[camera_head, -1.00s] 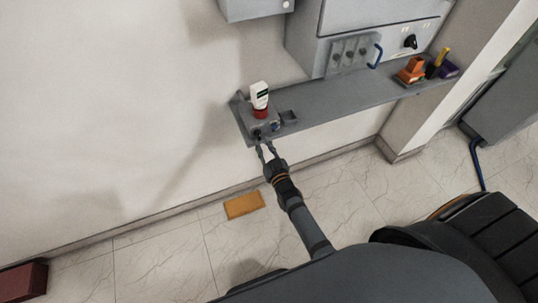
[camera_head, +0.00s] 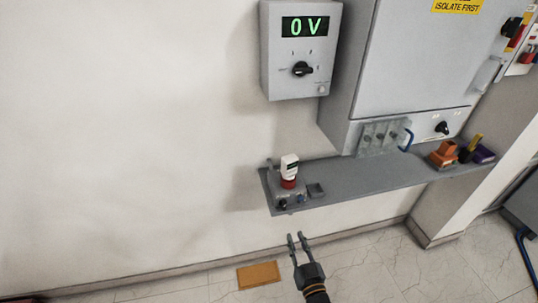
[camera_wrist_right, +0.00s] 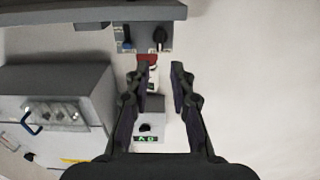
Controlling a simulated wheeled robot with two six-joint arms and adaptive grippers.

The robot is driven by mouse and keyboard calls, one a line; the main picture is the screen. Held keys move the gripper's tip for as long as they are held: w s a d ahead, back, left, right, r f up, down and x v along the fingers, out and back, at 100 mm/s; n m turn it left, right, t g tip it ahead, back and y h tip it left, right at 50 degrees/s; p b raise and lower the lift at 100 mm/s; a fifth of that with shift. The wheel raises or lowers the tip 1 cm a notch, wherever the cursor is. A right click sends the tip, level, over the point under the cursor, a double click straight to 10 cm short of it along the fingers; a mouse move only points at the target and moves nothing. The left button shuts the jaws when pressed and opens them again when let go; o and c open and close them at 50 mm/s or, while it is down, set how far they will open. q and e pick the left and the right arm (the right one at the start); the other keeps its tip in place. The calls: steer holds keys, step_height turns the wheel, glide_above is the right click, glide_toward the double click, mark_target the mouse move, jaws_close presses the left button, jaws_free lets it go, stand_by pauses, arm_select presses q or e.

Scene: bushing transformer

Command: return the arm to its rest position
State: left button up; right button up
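My right gripper (camera_head: 296,238) is below the front edge of the grey wall shelf (camera_head: 385,181), apart from it. Its two fingers are spread with nothing between them; they also show in the right wrist view (camera_wrist_right: 160,70). A small grey unit (camera_head: 290,200) with knobs sits at the shelf's left end, with a red-and-white upright piece (camera_head: 289,171) on top. In the right wrist view this unit (camera_wrist_right: 145,38) shows beyond the fingertips.
A meter box (camera_head: 302,80) reading 0 V hangs on the wall, beside a large grey cabinet (camera_head: 415,60). Orange (camera_head: 443,154) and purple (camera_head: 483,154) items lie at the shelf's right. An orange-brown block (camera_head: 258,275) is on the floor. The left wall area is clear.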

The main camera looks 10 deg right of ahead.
steer(key=s+d+f+g, duration=0.2)
steer(key=s+f+g, duration=0.4)
steer(key=f, duration=0.8)
steer(key=s+d+f+g, duration=0.25)
steer(key=s+f, duration=0.55)
steer(key=f, duration=0.6)
steer(key=s+d+f+g, duration=0.2)
steer(key=s+f, duration=0.1)
steer(key=s, duration=0.4)
steer(key=s+d+f+g+h, duration=0.1)
steer(key=s+d+f+g, duration=0.1)
steer(key=s, duration=0.5)
steer(key=s+d+f+g, duration=0.2)
steer(key=s+f+g, duration=0.2)
steer(key=s+f, duration=0.2)
steer(key=shift+s, duration=0.95)
